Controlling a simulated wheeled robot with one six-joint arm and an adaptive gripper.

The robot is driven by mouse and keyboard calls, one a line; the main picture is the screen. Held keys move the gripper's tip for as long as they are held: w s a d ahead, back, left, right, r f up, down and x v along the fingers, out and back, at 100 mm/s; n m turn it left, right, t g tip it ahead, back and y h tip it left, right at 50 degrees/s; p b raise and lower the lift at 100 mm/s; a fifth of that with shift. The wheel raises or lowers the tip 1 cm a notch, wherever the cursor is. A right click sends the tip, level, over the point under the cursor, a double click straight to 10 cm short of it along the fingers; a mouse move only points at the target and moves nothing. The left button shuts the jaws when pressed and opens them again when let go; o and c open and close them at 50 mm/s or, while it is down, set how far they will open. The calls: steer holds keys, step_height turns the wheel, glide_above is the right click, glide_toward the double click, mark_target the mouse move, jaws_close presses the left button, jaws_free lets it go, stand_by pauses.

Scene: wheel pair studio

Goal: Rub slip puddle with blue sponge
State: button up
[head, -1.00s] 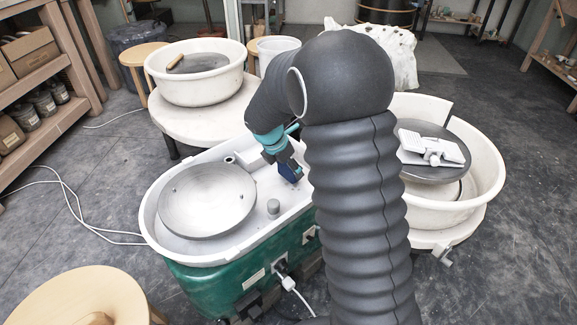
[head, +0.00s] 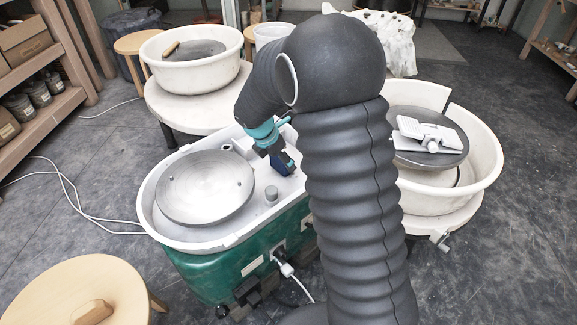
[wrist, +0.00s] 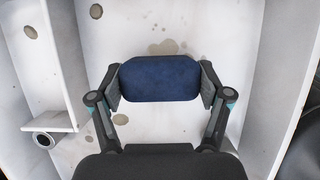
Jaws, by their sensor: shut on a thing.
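My gripper (wrist: 160,88) is shut on the dark blue sponge (wrist: 160,79), held across between its two fingers. In the head view the sponge (head: 283,162) hangs over the white splash pan (head: 152,215) of the green pottery wheel, right of its grey wheel head (head: 205,187). In the wrist view a tan slip puddle (wrist: 168,48) shows on the white pan floor, just beyond the sponge's top edge; part of it may be hidden by the sponge. I cannot tell whether the sponge touches the pan. My arm hides the pan's right end in the head view.
Smaller brown spots (wrist: 29,31) mark the pan. A grey peg (head: 271,194) stands near its front edge. A second wheel (head: 440,150) carries white parts at right. A basin (head: 190,82) stands behind, a wooden stool (head: 75,285) in front. A white cord (head: 65,190) lies on the floor.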

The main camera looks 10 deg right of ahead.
steer(key=shift+s+a+f, duration=0.2)
steer(key=shift+s+a, duration=0.1)
steer(key=shift+a, duration=0.1)
stand_by(0.6)
steer(key=shift+d+r, duration=0.1)
steer(key=shift+r, duration=0.1)
stand_by(0.8)
steer(key=shift+w+d+r, duration=0.1)
steer(key=shift+w+d, duration=0.5)
steer(key=shift+d, duration=0.35)
steer(key=shift+w+d+r, duration=0.1)
steer(key=shift+w+d, duration=0.5)
steer(key=shift+d, duration=0.3)
steer(key=shift+w+d+f, duration=0.2)
steer(key=shift+w+d, duration=0.15)
steer(key=shift+d, duration=0.35)
